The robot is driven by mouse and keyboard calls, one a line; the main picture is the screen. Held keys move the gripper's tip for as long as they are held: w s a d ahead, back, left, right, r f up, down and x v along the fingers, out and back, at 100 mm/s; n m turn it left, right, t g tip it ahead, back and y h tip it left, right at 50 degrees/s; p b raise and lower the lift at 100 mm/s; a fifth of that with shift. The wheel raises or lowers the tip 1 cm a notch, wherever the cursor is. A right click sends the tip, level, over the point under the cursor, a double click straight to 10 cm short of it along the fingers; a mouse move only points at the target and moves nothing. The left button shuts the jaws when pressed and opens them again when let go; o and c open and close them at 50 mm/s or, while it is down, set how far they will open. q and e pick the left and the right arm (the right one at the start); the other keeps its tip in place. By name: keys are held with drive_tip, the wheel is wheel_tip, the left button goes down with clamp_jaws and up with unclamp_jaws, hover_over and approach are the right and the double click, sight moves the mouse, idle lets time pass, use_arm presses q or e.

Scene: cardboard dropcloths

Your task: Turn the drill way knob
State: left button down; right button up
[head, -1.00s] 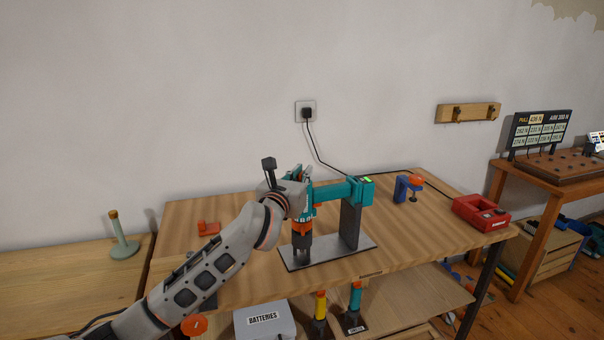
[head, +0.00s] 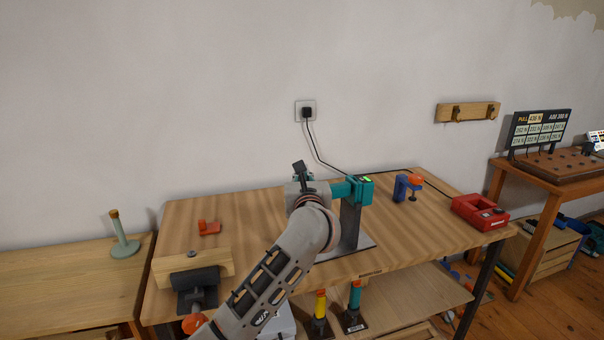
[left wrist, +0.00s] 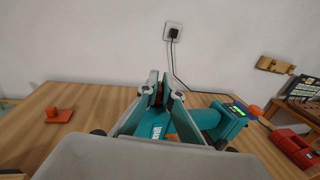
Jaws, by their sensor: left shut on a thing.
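The teal drill (head: 342,190) is fixed in a stand on the wooden workbench, with a green-lit block at its right end. It also shows in the left wrist view (left wrist: 205,120). Its front end and chuck are hidden behind my left arm in the head view. My left gripper (left wrist: 159,90) is at the drill's near end, its two fingers shut on a small dark, brownish-orange part that looks like the knob (left wrist: 159,94). The fingers hide most of that part, so its angle cannot be told. My right gripper is in neither view.
The stand's dark post (head: 350,225) rises from a metal plate (head: 362,241). A vise (head: 195,280) is at the bench's front left, an orange part (head: 209,228) behind it. A blue clamp (head: 402,188) and a red case (head: 480,212) are right. A cable runs to the wall socket (head: 306,112).

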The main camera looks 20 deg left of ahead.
use_arm(q)
drive_tip(key=n+y, duration=0.1)
drive_tip(key=n+g+y+b, duration=0.1)
drive_tip(key=shift+d+f+y, duration=0.1)
drive_tip(key=shift+f+y, duration=0.2)
drive_tip(key=shift+y, duration=0.1)
drive_tip(key=shift+r+n+g+y+b, duration=0.15)
drive_tip(key=shift+n+g+y+b, duration=0.3)
drive_tip(key=shift+n+g+y, duration=0.2)
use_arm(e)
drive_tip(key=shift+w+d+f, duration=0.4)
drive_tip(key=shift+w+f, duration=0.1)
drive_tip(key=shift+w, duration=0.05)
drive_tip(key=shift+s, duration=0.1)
use_arm(q)
drive_tip(key=c, duration=2.4)
unclamp_jaws()
drive_tip(key=shift+o, duration=0.9)
drive_tip(key=shift+r, duration=0.3)
wheel_tip(320, 180, up, 10)
drive_tip(key=shift+f, duration=0.2)
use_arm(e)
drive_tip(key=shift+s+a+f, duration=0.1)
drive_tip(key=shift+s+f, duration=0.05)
